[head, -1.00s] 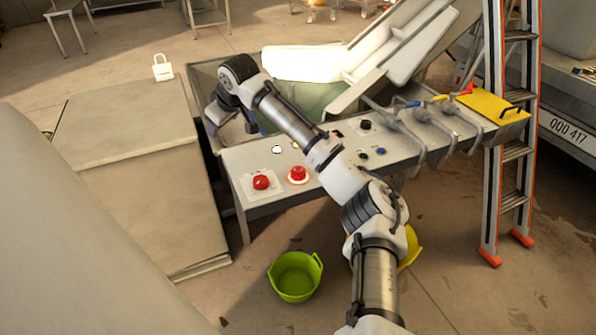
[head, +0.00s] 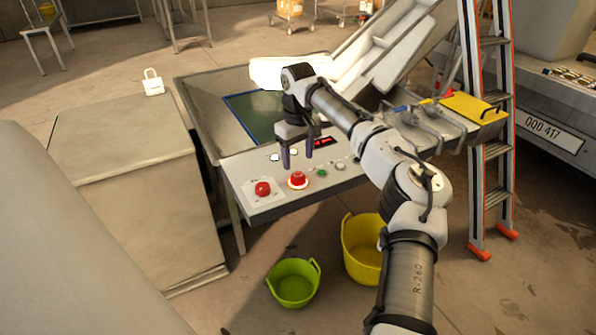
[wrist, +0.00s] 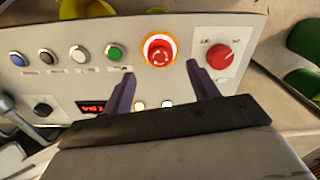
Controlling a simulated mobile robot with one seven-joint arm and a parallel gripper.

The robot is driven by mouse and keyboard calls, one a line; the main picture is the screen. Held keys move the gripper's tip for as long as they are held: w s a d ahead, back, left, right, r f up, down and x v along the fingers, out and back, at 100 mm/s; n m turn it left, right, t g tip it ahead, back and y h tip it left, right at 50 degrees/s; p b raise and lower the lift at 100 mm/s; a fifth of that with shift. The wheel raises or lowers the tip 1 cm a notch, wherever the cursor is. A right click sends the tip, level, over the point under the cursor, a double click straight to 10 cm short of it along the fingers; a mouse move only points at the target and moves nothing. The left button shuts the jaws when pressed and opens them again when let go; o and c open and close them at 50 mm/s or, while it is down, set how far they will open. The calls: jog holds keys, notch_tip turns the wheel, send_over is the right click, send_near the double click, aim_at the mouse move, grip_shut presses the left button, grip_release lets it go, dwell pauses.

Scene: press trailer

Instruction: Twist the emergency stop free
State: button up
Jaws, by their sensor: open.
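The emergency stop (head: 298,179) is a red mushroom button on a lit ring, on the control panel of the press table. In the wrist view the red emergency stop (wrist: 159,54) shows arrow marks on its face and a glowing orange-white collar. My gripper (head: 297,164) is open and empty, fingers pointing down, above and just behind the button. In the wrist view the two fingers of my gripper (wrist: 162,82) stand apart, one on each side of the button's lower edge, not touching it.
The panel (head: 335,186) also bears the red rotary switch, a green button (wrist: 114,53), other buttons, and a red display (wrist: 92,107). A green bucket (head: 294,284) and a yellow bucket (head: 362,250) stand on the floor in front. Clamps and a ladder (head: 487,130) are at right.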

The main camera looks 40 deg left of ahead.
aim_at(298, 175)
notch_tip(298, 175, down, 6)
jog(key=shift+f+p, duration=0.1)
jog(key=shift+p, duration=0.2)
jog(key=shift+c, duration=0.2)
jog(key=c, duration=0.9)
